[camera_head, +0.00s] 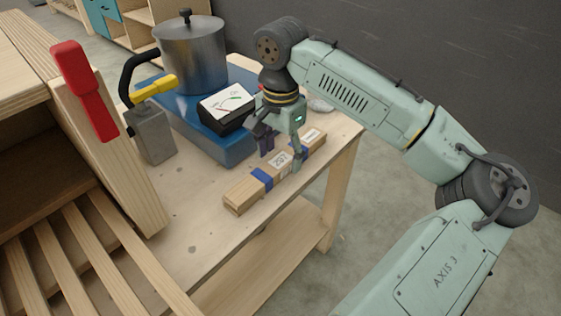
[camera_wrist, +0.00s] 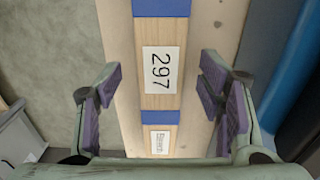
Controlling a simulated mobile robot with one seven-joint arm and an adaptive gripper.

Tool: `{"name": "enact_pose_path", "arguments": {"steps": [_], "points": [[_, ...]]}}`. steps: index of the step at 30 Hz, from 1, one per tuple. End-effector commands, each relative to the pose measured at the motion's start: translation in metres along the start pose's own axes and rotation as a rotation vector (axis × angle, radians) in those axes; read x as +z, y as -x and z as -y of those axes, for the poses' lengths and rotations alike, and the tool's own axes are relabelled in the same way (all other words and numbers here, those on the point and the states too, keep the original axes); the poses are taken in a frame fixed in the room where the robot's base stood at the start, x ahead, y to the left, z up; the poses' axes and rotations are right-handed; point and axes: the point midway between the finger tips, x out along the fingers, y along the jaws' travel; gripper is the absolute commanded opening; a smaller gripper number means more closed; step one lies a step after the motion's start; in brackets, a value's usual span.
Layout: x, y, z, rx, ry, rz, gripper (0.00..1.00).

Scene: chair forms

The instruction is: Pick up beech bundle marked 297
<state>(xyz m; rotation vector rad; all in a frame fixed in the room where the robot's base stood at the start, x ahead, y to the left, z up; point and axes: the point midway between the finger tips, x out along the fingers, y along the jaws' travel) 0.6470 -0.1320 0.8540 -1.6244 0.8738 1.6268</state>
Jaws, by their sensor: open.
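The beech bundle marked 297 (camera_head: 256,182) is a long bundle of pale wood strips with blue bands and white labels. It lies on the wooden bench top (camera_head: 203,207) near its front edge. In the wrist view the bundle (camera_wrist: 158,103) runs up the middle, with the label 297 readable and a second label below it. My gripper (camera_head: 283,150) is over the bundle, towards its far right part. In the wrist view my gripper (camera_wrist: 162,95) is open, with one purple-padded finger on each side of the bundle. I see no finger contact with the wood.
A blue case (camera_head: 228,150) stands behind the bundle, bearing a steel pot (camera_head: 190,52) and a black box with a white top (camera_head: 225,103). A grey block with a yellow-handled tool (camera_head: 152,135) is at left. A red-handled clamp (camera_head: 86,90) grips the wooden frame.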

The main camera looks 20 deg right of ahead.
Motion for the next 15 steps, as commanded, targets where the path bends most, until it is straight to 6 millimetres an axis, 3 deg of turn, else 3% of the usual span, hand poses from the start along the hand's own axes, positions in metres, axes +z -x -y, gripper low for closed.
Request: {"name": "enact_pose_path", "arguments": {"steps": [6, 12, 15], "points": [[0.000, -0.020, 0.000, 0.000, 0.001, 0.000, 0.62], [0.000, -0.021, 0.000, 0.000, 0.001, 0.000, 0.62], [0.000, -0.021, 0.000, 0.000, 0.000, 0.000, 0.56]]}}
